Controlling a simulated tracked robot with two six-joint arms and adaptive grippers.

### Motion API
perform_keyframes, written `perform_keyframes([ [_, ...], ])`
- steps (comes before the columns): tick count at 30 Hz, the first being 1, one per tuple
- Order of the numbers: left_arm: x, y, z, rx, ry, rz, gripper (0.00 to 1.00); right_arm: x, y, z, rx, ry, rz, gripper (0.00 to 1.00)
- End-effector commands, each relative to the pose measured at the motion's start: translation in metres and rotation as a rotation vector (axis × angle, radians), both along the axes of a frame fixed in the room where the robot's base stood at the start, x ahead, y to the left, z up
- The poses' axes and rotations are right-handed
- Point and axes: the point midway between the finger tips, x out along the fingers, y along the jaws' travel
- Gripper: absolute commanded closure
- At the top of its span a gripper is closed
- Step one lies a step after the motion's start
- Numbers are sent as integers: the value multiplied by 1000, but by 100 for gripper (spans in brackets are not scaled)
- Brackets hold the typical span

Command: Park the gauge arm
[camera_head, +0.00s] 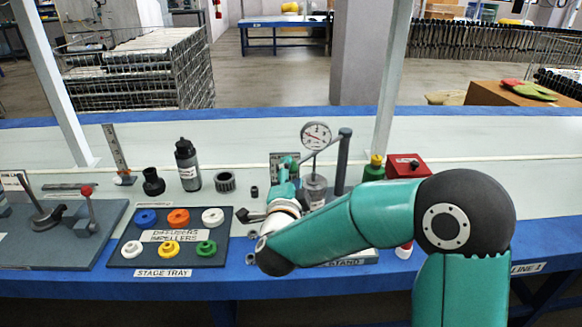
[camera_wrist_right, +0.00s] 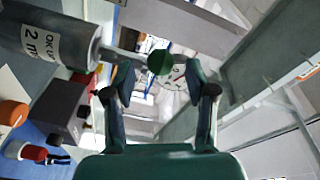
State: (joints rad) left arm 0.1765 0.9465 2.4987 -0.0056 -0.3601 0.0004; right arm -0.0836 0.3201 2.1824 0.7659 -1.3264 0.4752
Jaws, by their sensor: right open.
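The round white dial gauge (camera_head: 316,136) stands high at the middle of the bench, beside a dark upright post (camera_head: 343,160). A thin gauge arm (camera_head: 328,146) slopes from the post down to the left. My right gripper (camera_head: 284,178) is left of the post, partly hidden behind its own wrist. In the right wrist view the right gripper (camera_wrist_right: 160,72) is open, with a green knob (camera_wrist_right: 160,62) showing between its fingertips and the dial just behind it. Whether the fingers touch the knob I cannot tell. My left gripper is not in view.
A grey labelled cylinder (camera_head: 314,188) stands under the dial; a red box (camera_head: 407,165) is behind my right arm. The stage tray (camera_head: 222,250) with coloured rings, a black bottle (camera_head: 187,164) and a ribbed ring (camera_head: 225,182) lie to the left.

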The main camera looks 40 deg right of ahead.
Motion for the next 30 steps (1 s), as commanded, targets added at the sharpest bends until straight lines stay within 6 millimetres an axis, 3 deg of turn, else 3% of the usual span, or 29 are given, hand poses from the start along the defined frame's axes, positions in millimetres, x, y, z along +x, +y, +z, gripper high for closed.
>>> perform_keyframes([
  [6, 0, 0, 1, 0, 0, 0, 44, 21, -18, 0, -1, 0, -1, 44],
  [18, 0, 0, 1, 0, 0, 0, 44, 26, -23, 0, -1, 1, 0, 44],
  [28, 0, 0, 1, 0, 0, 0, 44, 25, -23, 0, -1, 0, -1, 97],
  [30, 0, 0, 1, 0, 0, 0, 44, 25, -23, 0, 0, 1, -1, 100],
])
